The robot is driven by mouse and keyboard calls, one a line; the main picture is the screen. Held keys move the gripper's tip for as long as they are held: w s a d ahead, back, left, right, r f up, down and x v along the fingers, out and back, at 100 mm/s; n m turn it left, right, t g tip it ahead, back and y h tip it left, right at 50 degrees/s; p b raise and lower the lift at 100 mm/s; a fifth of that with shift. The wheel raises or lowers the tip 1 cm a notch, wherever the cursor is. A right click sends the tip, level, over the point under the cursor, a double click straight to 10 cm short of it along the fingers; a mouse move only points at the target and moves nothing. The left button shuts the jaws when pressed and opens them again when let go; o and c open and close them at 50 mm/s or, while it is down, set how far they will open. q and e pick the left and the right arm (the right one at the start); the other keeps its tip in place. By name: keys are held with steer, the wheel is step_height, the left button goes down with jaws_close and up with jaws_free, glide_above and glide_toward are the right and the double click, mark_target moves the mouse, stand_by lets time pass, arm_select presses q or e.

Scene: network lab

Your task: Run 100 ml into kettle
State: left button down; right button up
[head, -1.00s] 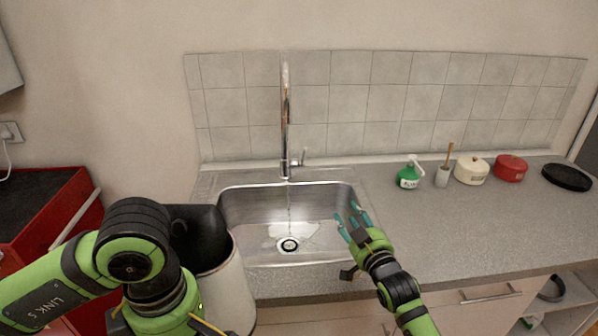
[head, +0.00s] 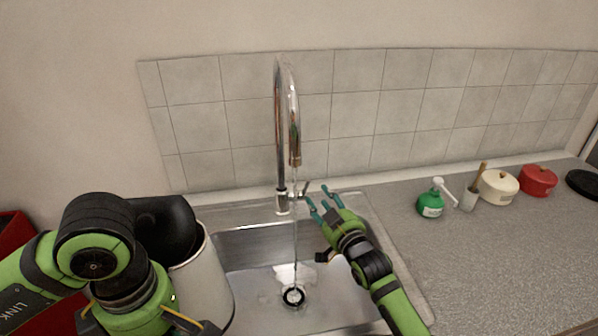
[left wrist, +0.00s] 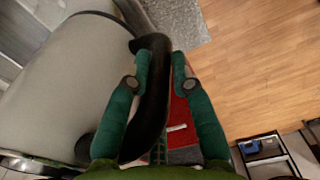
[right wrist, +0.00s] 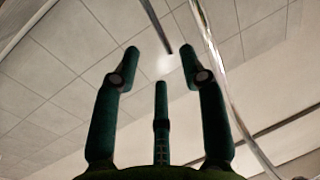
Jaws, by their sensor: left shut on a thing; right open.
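The kettle (head: 207,285) is a pale grey cylinder over the left part of the sink, left of the tap's stream. In the left wrist view its body (left wrist: 50,85) fills the left side. My left gripper (left wrist: 160,70) is shut on its black handle (left wrist: 154,100); my arm hides this grip in the head view. The chrome tap (head: 287,110) stands behind the sink. A thin stream of water (head: 296,230) falls from its spout toward the drain. My right gripper (head: 321,200) is open beside the tap's side lever (head: 308,188). I cannot tell whether they touch.
The steel sink (head: 245,243) has a round drain (head: 293,296). On the counter (head: 500,260) to the right stand a green soap bottle (head: 430,204), a brush holder (head: 468,200), a cream pot (head: 498,187) and a red pot (head: 537,180). The counter front is clear.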

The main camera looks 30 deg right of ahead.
mark_target(309, 182)
arm_select(q)
steer(key=shift+w+r, duration=0.2)
steer(key=shift+w, duration=0.2)
steer(key=shift+s+r, duration=0.2)
steer(key=shift+r, duration=0.1)
steer(key=shift+r+p, duration=0.45)
steer(key=shift+p, duration=0.3)
arm_select(e)
steer(key=shift+w+d+r, duration=0.1)
steer(key=shift+w, duration=1.9)
steer(key=shift+w+d+r, duration=0.1)
steer(key=shift+w, duration=1.85)
steer(key=shift+c, duration=0.4)
